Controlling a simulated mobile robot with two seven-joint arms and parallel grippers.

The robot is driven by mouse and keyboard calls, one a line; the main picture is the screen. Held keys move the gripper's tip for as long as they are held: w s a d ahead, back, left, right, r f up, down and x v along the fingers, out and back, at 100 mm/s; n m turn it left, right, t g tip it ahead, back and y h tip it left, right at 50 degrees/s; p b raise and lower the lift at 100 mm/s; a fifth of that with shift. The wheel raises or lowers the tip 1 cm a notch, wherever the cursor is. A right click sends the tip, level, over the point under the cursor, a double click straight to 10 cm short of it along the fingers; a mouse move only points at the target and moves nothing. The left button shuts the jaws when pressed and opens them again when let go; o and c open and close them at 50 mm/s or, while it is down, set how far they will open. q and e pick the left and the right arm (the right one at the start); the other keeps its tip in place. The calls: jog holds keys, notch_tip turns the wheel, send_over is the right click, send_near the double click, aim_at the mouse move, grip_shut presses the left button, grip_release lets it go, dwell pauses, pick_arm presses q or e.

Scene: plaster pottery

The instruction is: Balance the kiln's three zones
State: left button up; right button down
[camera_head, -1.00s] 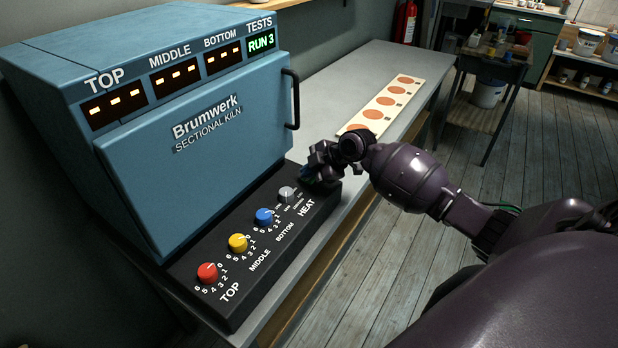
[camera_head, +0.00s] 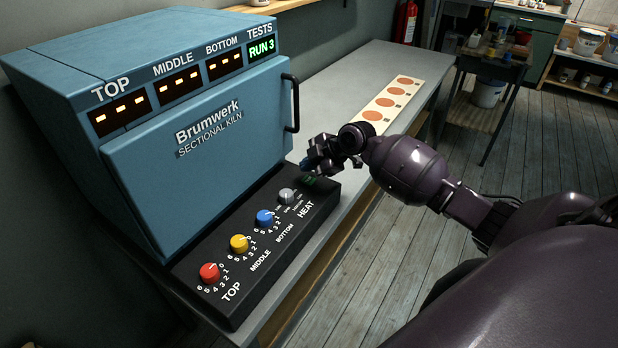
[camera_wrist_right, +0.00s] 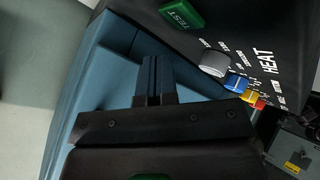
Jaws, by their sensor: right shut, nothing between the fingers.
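The blue Brumwerk sectional kiln (camera_head: 185,140) stands at the left. On the black control panel are a red TOP knob (camera_head: 209,272), a yellow MIDDLE knob (camera_head: 239,243), a blue BOTTOM knob (camera_head: 265,219) and a grey HEAT knob (camera_head: 287,196). A green TEST button (camera_wrist_right: 183,14) shows in the wrist view. My right gripper (camera_head: 306,164) is shut and empty, above the panel's far end near the button. My left gripper is out of view.
A card with several orange-brown discs (camera_head: 383,103) lies on the grey bench (camera_head: 340,85) behind my right arm. The kiln's door handle (camera_head: 294,103) sticks out close to the gripper. Wooden floor (camera_head: 545,150) lies to the right.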

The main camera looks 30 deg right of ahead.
aim_at(309, 181)
jog(key=shift+r+p, duration=1.05)
jog(key=shift+r, duration=0.75)
